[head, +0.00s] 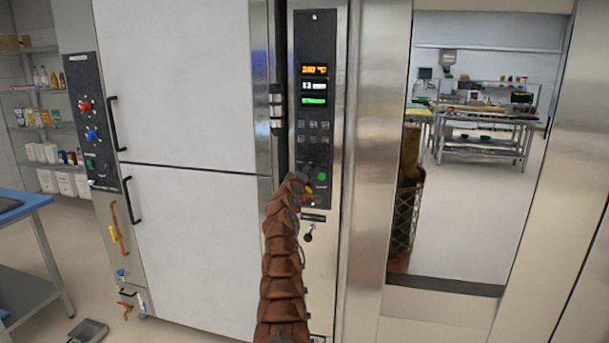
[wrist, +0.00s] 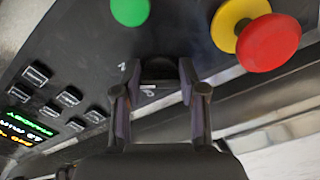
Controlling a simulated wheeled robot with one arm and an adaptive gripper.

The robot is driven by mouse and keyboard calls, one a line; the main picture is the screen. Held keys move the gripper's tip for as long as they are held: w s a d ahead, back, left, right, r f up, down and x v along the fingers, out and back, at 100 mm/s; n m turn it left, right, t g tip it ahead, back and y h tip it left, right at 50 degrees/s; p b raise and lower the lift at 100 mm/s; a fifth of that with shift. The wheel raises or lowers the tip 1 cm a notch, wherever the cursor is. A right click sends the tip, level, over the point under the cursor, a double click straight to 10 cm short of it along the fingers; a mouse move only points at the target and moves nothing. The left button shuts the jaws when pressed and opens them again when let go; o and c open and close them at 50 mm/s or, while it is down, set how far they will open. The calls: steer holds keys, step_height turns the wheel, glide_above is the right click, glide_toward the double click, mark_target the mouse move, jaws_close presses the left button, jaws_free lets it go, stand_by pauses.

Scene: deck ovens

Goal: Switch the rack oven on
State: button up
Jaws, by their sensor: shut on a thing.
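The rack oven's black control panel (head: 315,110) stands upright in the middle of the head view, with a lit display (head: 314,70) in orange, white and green. In the wrist view my gripper (wrist: 158,92) is shut on a dark rotary switch (wrist: 158,70) on the panel, one finger on each side. Small white marks sit beside the switch. A green button (wrist: 130,10) and a red mushroom button (wrist: 268,42) on a yellow collar (wrist: 232,22) are nearby. In the head view my arm partly covers the panel's lower controls, and the fingertips are hard to make out.
Small grey buttons (wrist: 70,96) line the panel. Large white oven doors (head: 195,85) with black handles and another control panel (head: 90,115) stand to the left. A tall glass window (head: 480,200) is to the right. A blue-topped table (head: 22,205) stands at far left.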

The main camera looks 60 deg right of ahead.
steer(key=shift+s+d+f, duration=0.1)
steer(key=shift+f, duration=0.1)
steer(key=o, duration=0.9)
steer(key=shift+o, duration=1.3)
steer(key=shift+r, duration=0.15)
steer(key=shift+a, duration=0.2)
steer(key=shift+a+f, duration=0.2)
steer(key=shift+a, duration=0.05)
steer(key=v, duration=0.6)
steer(key=shift+a+r, duration=0.2)
steer(key=shift+a, duration=0.15)
steer(key=shift+s, duration=0.1)
